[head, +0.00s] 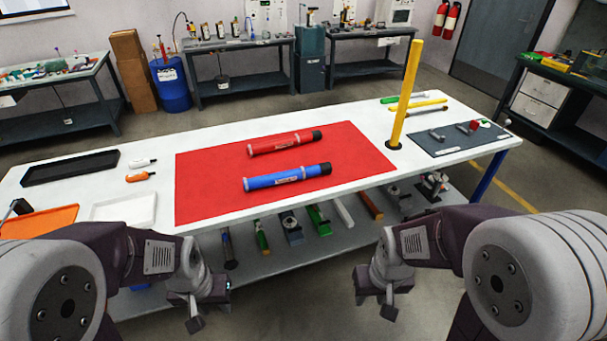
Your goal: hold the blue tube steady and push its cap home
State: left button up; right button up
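The blue tube (285,178) lies on its side on the red mat (210,188), near the mat's front edge. A dark cap (326,168) is at its right end; I cannot tell how far on it sits. A red tube (282,143) with a dark cap (317,135) lies just behind it, roughly parallel. My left gripper (207,314) hangs in front of the table, below the tabletop, away from the tubes. My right gripper (374,302) hangs likewise to the right. Both are apart from the tubes, and their fingers are too unclear to tell open from shut.
A yellow post (406,95) stands upright right of the mat. A dark mat (455,138) with small parts lies at the right end. A black tray (70,168), white tray (124,209) and orange tray (40,222) are at left. The red mat around the tubes is clear.

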aim_at(326, 167)
jog(key=i+l+u, duration=0.25)
jog(key=i+l, duration=0.25)
jog(key=i, duration=0.35)
jog(key=i+l+u, duration=0.2)
jog(key=i+l, duration=0.45)
jog(key=i, duration=0.1)
